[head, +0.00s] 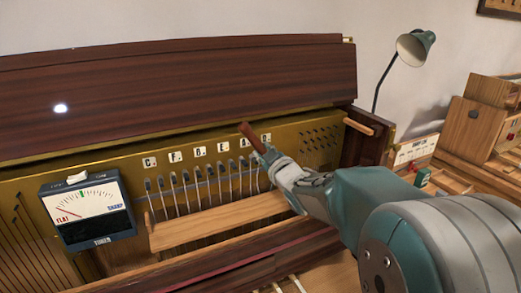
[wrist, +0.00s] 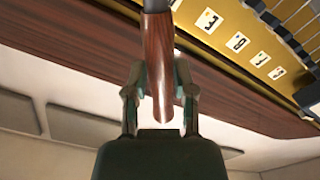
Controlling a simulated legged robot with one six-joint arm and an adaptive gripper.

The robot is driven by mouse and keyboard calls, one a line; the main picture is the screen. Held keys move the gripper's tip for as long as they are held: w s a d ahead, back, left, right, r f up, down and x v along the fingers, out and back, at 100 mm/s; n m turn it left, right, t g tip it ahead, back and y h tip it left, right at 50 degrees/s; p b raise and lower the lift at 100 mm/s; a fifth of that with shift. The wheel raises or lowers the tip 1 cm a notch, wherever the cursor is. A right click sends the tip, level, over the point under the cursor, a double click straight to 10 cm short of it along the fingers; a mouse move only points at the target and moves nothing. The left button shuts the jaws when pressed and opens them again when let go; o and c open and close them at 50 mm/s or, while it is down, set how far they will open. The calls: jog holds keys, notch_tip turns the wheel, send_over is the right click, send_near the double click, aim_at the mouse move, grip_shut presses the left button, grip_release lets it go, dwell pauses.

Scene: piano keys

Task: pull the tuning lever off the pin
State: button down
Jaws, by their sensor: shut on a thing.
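The tuning lever has a reddish-brown wooden handle (head: 252,137) that sticks up and left out of my gripper (head: 268,156) in the head view. In the wrist view the handle (wrist: 158,45) lies between the two fingers of my gripper (wrist: 159,70), which is shut on it. A grey metal shaft (wrist: 155,5) runs from the handle out of the top of the picture. The tuning pins (head: 186,177) stand in a row below the lettered labels. The lever's far end is hidden, so I cannot tell whether it sits on a pin.
A tuner meter (head: 88,208) stands at the left of the gold plate (head: 125,168). A wooden ledge (head: 215,222) runs below the pins. A lamp (head: 414,46) and wooden boxes (head: 478,125) are at the right. The dark wooden lid (head: 190,85) rises behind.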

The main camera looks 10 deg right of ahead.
jog(key=shift+s+d, duration=0.2)
jog(key=shift+s, duration=0.7)
jog(key=shift+s+d, duration=0.15)
jog(key=shift+s, duration=0.7)
